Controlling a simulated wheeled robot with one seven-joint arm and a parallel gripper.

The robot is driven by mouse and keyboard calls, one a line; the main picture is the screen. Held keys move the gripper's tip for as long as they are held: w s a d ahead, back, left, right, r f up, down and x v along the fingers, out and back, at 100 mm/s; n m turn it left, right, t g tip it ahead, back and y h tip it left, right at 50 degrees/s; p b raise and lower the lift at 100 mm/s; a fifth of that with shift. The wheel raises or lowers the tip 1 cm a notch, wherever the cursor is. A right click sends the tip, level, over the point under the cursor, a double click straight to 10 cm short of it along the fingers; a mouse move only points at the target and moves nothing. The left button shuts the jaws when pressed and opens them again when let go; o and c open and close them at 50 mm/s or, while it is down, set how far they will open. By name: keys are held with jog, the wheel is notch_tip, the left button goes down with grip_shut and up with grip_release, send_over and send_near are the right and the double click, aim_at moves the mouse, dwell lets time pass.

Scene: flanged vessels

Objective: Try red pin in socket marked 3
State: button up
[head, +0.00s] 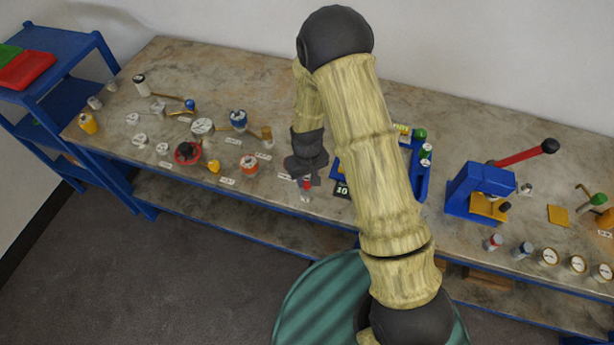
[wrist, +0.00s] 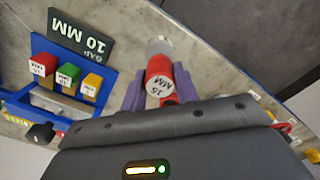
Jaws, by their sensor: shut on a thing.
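The red pin (wrist: 158,75) is between the purple fingers of my gripper (wrist: 152,92) in the wrist view. Its red cap has a white label that seems to read 15 MM, and a grey end shows beyond it. In the head view my gripper (head: 306,172) is over the front part of the bench, with the red pin (head: 307,184) below it, left of the blue fixture. I cannot tell whether the pin's lower end touches the bench. No socket marked 3 can be made out; my arm hides part of the blue fixture.
The blue fixture (wrist: 40,95) holds red, green and yellow labelled blocks beside a dark GAP 10 MM sign (wrist: 80,35). Flanged vessels and small tags fill the bench (head: 110,160) on the left. A blue press (head: 478,190) with a red lever stands right. The front edge is close.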

jog(key=shift+r, duration=0.1)
dwell(0.3)
jog(key=shift+r+p, duration=0.45)
jog(key=shift+r, duration=0.1)
jog(key=shift+f+b, duration=0.45)
jog(key=shift+f, duration=0.15)
dwell(2.4)
jog(key=shift+r+p, duration=0.45)
jog(key=shift+r, duration=0.15)
jog(key=shift+r+p, duration=2.1)
jog(key=shift+r, duration=0.95)
jog(key=shift+f, duration=0.1)
